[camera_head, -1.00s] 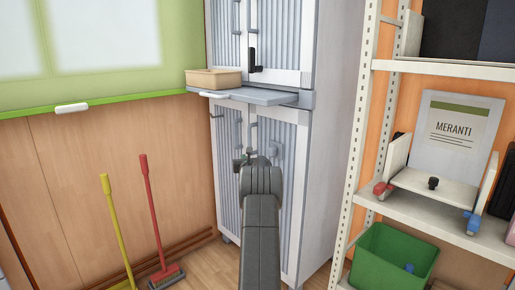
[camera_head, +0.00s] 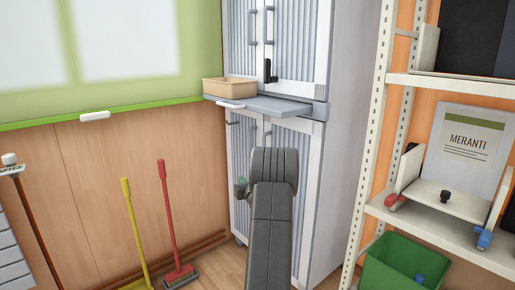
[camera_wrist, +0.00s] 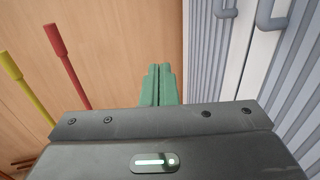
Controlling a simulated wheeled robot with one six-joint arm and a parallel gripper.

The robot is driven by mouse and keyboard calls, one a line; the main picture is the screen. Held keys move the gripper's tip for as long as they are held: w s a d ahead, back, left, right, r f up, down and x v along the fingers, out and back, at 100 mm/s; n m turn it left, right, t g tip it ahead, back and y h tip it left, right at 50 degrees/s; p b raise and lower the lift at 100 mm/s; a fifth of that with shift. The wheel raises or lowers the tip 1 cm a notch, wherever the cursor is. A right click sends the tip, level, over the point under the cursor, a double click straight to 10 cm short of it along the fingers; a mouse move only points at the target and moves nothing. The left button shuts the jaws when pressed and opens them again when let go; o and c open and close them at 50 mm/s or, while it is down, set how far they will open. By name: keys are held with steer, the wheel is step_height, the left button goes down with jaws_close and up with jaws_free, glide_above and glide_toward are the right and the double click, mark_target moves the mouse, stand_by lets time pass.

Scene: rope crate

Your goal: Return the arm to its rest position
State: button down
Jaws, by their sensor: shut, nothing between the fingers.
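My gripper shows in the wrist view as two green fingers (camera_wrist: 160,85) pressed together, with nothing between them. It points toward the wooden wall panel and the edge of the cabinet. The rest of the gripper is hidden behind the arm.
A tall grey cabinet (camera_head: 340,130) has a pull-out shelf (camera_head: 270,106) with a tan crate (camera_head: 229,88). A red broom (camera_head: 168,215) and yellow-handled tool (camera_head: 134,230) lean on the left wall. A white rack (camera_head: 372,140) with a green bin (camera_head: 375,264) stands right.

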steer(key=shift+s+a+n+g+y, duration=0.1)
steer(key=shift+s+n+g+y, duration=0.2)
steer(key=shift+s, duration=0.5)
steer(key=shift+s+a+n+g+y, duration=0.1)
steer(key=shift+s+n+y, duration=0.2)
steer(key=shift+s+y, duration=0.35)
steer(key=shift+s, duration=0.2)
